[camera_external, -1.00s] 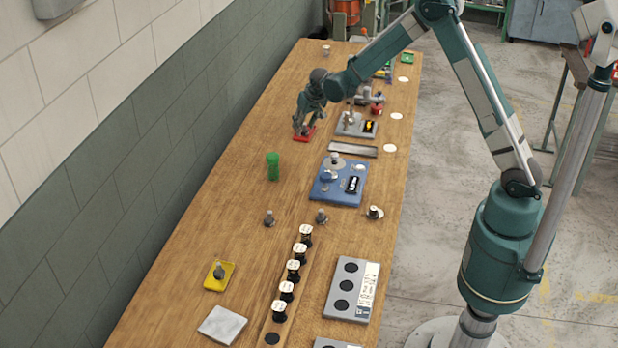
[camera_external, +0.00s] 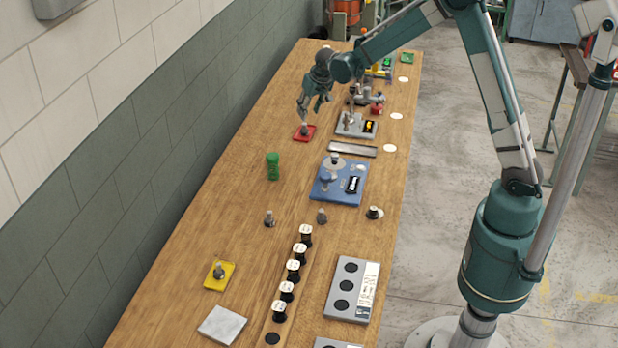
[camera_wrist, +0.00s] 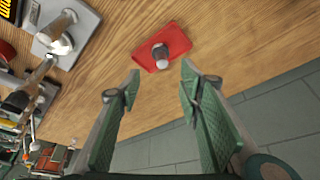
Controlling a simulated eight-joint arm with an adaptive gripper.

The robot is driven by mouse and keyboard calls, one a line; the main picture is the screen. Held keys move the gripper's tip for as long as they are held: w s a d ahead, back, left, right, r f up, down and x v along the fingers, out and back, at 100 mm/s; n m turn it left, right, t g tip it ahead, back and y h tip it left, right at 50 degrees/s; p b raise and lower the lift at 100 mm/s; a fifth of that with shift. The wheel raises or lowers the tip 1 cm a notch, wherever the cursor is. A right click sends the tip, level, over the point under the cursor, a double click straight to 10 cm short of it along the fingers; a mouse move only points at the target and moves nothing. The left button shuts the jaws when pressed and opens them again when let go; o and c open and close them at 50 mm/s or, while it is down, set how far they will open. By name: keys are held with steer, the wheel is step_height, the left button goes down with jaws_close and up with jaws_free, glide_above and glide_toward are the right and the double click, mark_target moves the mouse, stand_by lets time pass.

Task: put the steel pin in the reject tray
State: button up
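In the wrist view the pin (camera_wrist: 160,53) is on the red tray (camera_wrist: 178,40), seen from above, apart from both fingers. My gripper (camera_external: 311,107) is above the tray. In the wrist view my gripper (camera_wrist: 161,72) has its green-padded fingers wide apart, with nothing between them.
A grey fixture (camera_external: 353,124) stands right of the red tray. A green cylinder (camera_external: 273,166) and a blue fixture (camera_external: 330,192) are nearer. A yellow tray (camera_external: 212,283) holds another grey piece. Bare wood surrounds the red tray's left and near sides.

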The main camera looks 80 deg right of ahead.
steer(key=shift+v, duration=0.85)
steer(key=s+a+r+n+t, duration=0.1)
steer(key=s+a+r, duration=0.45)
steer(key=a, duration=0.25)
steer(key=s+a+r+n+y, duration=0.1)
steer(key=s+a+r+n, duration=0.1)
steer(key=s+a+r, duration=0.35)
steer(key=s+a+r+n+t, duration=0.1)
steer(key=s+a+r, duration=0.2)
steer(key=a+r, duration=0.6)
steer(key=s+a+f+n+t+y, duration=0.1)
steer(key=s+a+n, duration=0.4)
steer(key=s+a, duration=1.5)
steer(key=s+f+y, duration=0.1)
steer(key=s, duration=0.3)
steer(key=shift+s+a+f+t, duration=0.15)
steer(key=shift+s+f+t, duration=0.1)
steer(key=shift+t, duration=0.15)
